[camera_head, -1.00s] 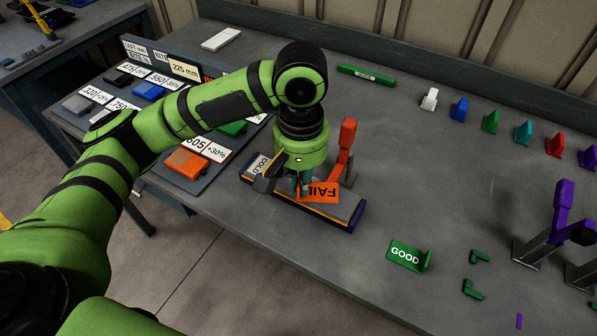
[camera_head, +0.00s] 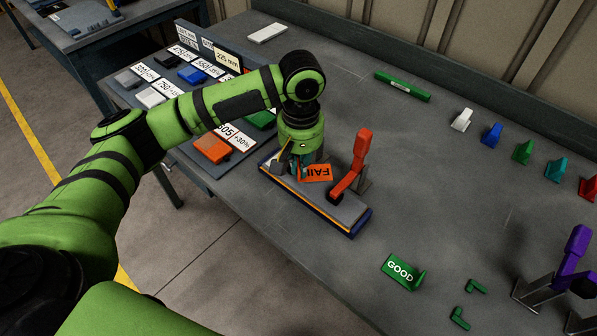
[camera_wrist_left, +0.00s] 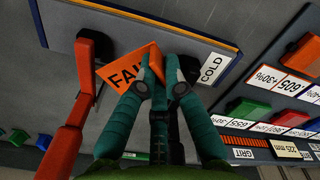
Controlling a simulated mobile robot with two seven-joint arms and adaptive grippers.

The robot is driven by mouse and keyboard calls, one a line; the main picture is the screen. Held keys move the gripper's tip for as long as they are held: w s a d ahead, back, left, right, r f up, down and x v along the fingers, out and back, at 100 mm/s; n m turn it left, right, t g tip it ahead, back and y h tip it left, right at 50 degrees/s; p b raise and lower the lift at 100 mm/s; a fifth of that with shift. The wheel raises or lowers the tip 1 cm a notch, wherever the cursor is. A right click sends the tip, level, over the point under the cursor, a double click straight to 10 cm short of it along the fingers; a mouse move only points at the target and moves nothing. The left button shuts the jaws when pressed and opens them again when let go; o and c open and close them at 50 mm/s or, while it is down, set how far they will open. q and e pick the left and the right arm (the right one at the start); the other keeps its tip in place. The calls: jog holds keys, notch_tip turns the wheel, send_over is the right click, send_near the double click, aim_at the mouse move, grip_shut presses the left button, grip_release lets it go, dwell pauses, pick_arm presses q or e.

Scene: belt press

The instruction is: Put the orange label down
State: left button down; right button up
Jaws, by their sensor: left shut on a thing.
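The orange label (camera_head: 316,173) reads FAIL and lies over the grey top of a long plate with a blue edge (camera_head: 352,228). My left gripper (camera_head: 303,172) is shut on the label's edge, pointing down over the plate's far-left part. In the left wrist view the label (camera_wrist_left: 118,68) shows at the fingertips (camera_wrist_left: 158,72), slanted, with part hidden behind the fingers. Whether the label touches the plate cannot be told. A COLD marking (camera_wrist_left: 212,68) shows on the plate's end beside the fingers. My right gripper is out of view.
A red lever (camera_head: 357,158) stands on the plate beside the label. A green GOOD sign (camera_head: 401,271) stands at the front right. A rack of coloured blocks and number cards (camera_head: 238,138) is at the left. Several coloured stands line the back right. The bench's middle is clear.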

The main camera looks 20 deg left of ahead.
aim_at(298, 184)
pick_arm(q)
jog(key=shift+w+a+f, duration=0.15)
jog(key=shift+a+f, duration=0.05)
jog(key=shift+a, duration=0.05)
jog(key=shift+f, duration=0.35)
jog(key=shift+f+p, duration=0.45)
jog(key=shift+f, duration=1.25)
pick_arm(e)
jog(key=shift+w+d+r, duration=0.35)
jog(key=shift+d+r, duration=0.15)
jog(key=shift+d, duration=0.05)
pick_arm(q)
jog(key=c, duration=1.3)
grip_release()
jog(key=shift+f, duration=0.1)
jog(key=shift+c, duration=0.2)
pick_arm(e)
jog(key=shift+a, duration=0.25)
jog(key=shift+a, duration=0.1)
